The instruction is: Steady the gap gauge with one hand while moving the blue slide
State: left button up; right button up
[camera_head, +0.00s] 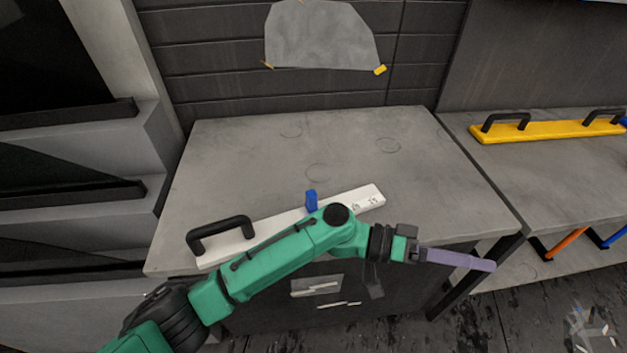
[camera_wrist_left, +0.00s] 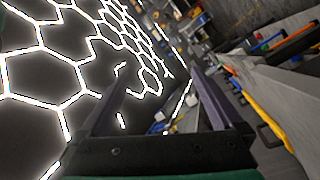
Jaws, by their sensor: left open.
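The gap gauge (camera_head: 370,198) is a white bar with a black handle (camera_head: 222,235) at its left end and small dark markings at its right end. It lies slantwise near the front of the grey table. The blue slide (camera_head: 311,200) stands up from the bar near its middle. My left arm crosses in front of the gauge and hides part of its lower edge. My left gripper (camera_head: 488,265) is past the table's front right edge, to the right of the gauge and apart from it. In the left wrist view its fingers (camera_wrist_left: 163,75) are spread with nothing held. My right gripper is not seen.
The grey table (camera_head: 240,150) is clear behind the gauge. A yellow bar with black handles (camera_head: 545,131) lies on the right-hand bench. A grey sheet (camera_head: 322,38) is taped to the wall behind. Dark stepped shelves stand at left.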

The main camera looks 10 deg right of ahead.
pick_arm(q)
jog(key=w+a+m+t+y, duration=0.35)
jog(key=w+a+y, duration=0.5)
jog(key=a, duration=0.35)
jog(key=t+y, duration=0.5)
jog(key=t, duration=0.1)
send_near(315, 209)
jog(key=shift+n+g, duration=0.25)
jog(key=shift+n, duration=0.1)
jog(key=x, duration=1)
jog(key=shift+w+f, duration=0.1)
jog(key=shift+w, duration=0.15)
jog(key=shift+h, duration=0.25)
grip_shut()
